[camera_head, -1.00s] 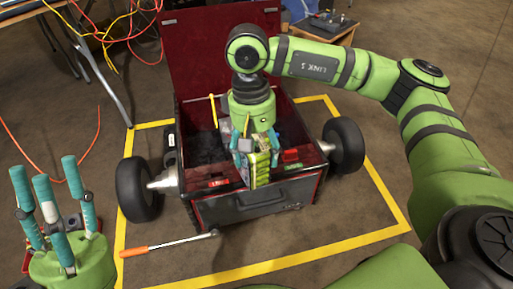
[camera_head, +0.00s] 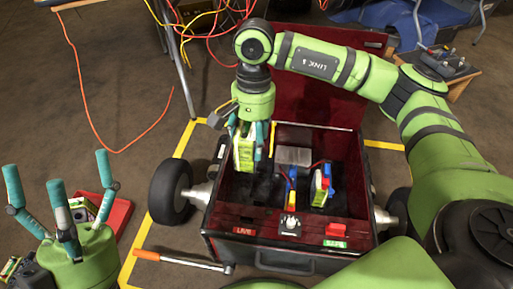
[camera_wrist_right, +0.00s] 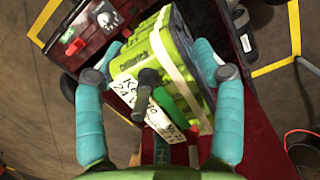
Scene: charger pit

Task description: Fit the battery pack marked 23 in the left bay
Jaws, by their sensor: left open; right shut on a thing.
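My right gripper (camera_head: 249,142) is shut on a green battery pack (camera_head: 243,155) and holds it at the left side of the open red box, over or inside the left bay; I cannot tell its exact depth. In the right wrist view, the pack (camera_wrist_right: 143,55) sits tilted between teal fingers, with a pale strap and white labels; its number is hard to read. The left bay (camera_head: 238,188) looks dark and partly hidden. Another green pack (camera_head: 320,188) stands on the right in the box. My left gripper (camera_head: 57,178) is open and empty at the lower left.
The box has a raised lid (camera_head: 320,85), a red LIVE label (camera_head: 244,231), a switch (camera_head: 290,225) and a SAFE label (camera_head: 335,243) on its front ledge. A torque wrench (camera_head: 185,260) lies on the floor. A red tray (camera_head: 117,217) stands behind my left gripper.

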